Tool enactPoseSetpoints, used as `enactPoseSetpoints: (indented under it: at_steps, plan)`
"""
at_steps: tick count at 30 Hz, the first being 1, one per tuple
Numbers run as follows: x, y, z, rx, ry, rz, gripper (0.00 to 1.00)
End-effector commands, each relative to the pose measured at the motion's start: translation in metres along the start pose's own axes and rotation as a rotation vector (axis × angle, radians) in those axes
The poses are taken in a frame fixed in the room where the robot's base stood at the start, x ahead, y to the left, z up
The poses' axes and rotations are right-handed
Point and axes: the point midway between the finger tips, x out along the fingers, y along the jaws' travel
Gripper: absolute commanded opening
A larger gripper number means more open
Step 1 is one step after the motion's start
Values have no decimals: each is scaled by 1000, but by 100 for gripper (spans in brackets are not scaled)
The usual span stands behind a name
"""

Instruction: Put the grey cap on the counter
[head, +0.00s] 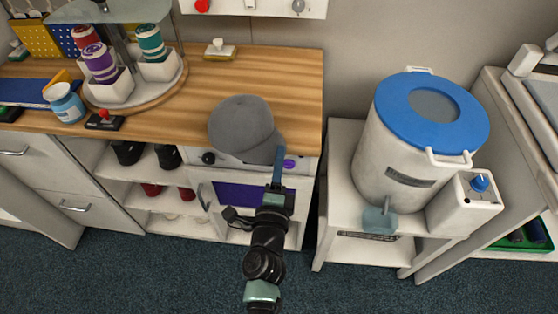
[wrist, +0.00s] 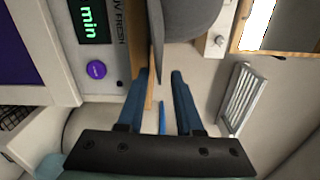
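The grey cap (head: 240,125) is at the front right of the wooden counter (head: 295,90), crown up, with its brim reaching over the front edge. It appears to rest on the counter top. My gripper (head: 279,166) is just in front of that edge, near the brim. The cap (wrist: 185,22) shows beyond the fingertips, on the upper side of the wood edge (wrist: 151,92). Its underside is hidden.
An appliance with a purple button (head: 290,164) sits under the counter edge. A large drum with a blue lid (head: 430,105) stands right on a lower white stand.

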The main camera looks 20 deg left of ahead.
Motion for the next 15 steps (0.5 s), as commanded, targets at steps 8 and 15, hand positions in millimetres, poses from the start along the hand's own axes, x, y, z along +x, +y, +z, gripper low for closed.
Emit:
enactPoseSetpoints:
  at_steps: [8,15]
  plan:
    - [0,-4,1,0,-1,0,35]
    - [-33,-2,0,-1,1,3,35]
